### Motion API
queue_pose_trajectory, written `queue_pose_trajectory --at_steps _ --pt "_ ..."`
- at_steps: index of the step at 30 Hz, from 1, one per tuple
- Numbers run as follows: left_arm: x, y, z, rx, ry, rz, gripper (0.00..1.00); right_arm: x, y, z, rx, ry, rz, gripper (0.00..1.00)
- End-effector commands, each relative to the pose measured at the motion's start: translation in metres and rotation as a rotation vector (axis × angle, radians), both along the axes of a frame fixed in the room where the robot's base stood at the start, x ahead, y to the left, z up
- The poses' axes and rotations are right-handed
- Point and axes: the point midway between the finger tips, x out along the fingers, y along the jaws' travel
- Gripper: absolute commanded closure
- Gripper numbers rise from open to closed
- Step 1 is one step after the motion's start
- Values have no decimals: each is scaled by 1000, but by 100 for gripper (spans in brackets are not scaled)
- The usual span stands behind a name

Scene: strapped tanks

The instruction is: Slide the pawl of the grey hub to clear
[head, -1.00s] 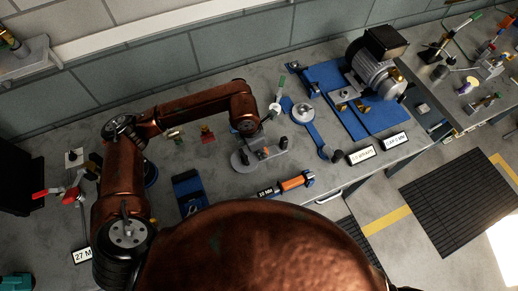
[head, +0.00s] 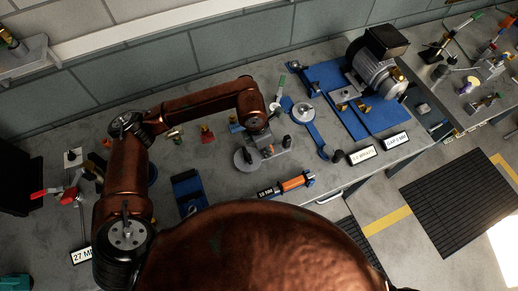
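The grey hub (head: 245,159) appears as a flat grey disc on the bench near the middle of the head view, with a grey block and small upright dark parts to its right. A small orange-red part (head: 268,150) shows beside the disc; I cannot tell whether it is the pawl. My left arm comes in from the left, and its wrist hangs over the back of this fixture. My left gripper (head: 262,139) points down there, mostly hidden under the wrist, so its fingers and any contact are unclear. My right gripper is not in view.
An orange and black tool (head: 287,185) lies in front of the hub. A blue spanner-shaped piece (head: 313,134) lies to its right, near a blue plate (head: 330,74) with a motor (head: 377,70). A blue holder (head: 188,191) lies front left. Small valves (head: 207,135) stand behind left.

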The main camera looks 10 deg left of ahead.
Motion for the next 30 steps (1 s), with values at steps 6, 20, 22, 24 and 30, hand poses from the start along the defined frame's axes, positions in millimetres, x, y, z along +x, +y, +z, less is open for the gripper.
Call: queue_pose_trajectory --at_steps 6,20,22,24,30 --pt "4 -6 0 -1 -1 -1 100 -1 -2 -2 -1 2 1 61" --pt "4 -7 0 -1 -1 0 73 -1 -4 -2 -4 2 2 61" --pt "4 -7 0 -1 -1 0 68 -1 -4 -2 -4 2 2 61" --pt "4 -7 0 0 0 0 63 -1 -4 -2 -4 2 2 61" --pt "4 -7 0 0 0 0 61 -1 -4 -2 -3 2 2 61"
